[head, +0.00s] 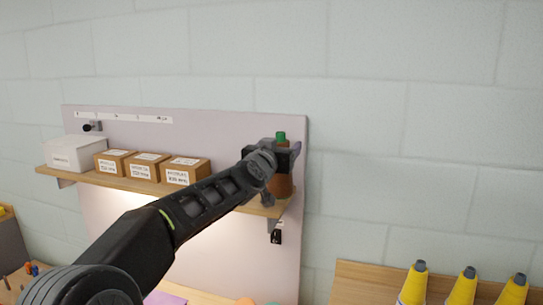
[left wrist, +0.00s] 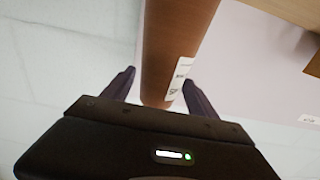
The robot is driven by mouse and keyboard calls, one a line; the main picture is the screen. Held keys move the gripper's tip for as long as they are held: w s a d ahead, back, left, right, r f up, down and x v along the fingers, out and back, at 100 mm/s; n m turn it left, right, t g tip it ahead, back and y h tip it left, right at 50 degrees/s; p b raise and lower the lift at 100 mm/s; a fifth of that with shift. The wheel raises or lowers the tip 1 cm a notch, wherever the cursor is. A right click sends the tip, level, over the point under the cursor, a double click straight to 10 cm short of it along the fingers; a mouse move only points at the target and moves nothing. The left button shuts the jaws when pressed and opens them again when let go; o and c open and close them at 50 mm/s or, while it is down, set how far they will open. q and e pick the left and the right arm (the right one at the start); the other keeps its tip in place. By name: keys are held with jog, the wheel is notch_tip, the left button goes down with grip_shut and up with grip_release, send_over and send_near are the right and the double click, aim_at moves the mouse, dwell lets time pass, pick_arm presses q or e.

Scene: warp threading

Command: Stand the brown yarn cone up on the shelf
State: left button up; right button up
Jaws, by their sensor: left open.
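The brown yarn cone (head: 284,186) is upright with its green tip on top, at the right end of the wooden shelf (head: 262,207). Its base appears to rest on the shelf, though my arm hides part of it. My left gripper (head: 284,153) is at the cone's upper part. In the left wrist view the cone (left wrist: 172,50), with a white label, stands between the two spread fingers (left wrist: 159,82). A gap shows beside the cone, and the jaws are open. My right gripper is out of view.
A white box (head: 74,155) and several brown labelled boxes (head: 147,163) fill the shelf's left and middle. A grey back panel (head: 225,130) stands behind. Several yellow cones (head: 463,286) stand at the lower right by a wooden board (head: 365,284).

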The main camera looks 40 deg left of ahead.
pick_arm(q)
jog(key=v, duration=1)
jog(key=shift+s, duration=0.15)
jog(key=shift+d, duration=0.1)
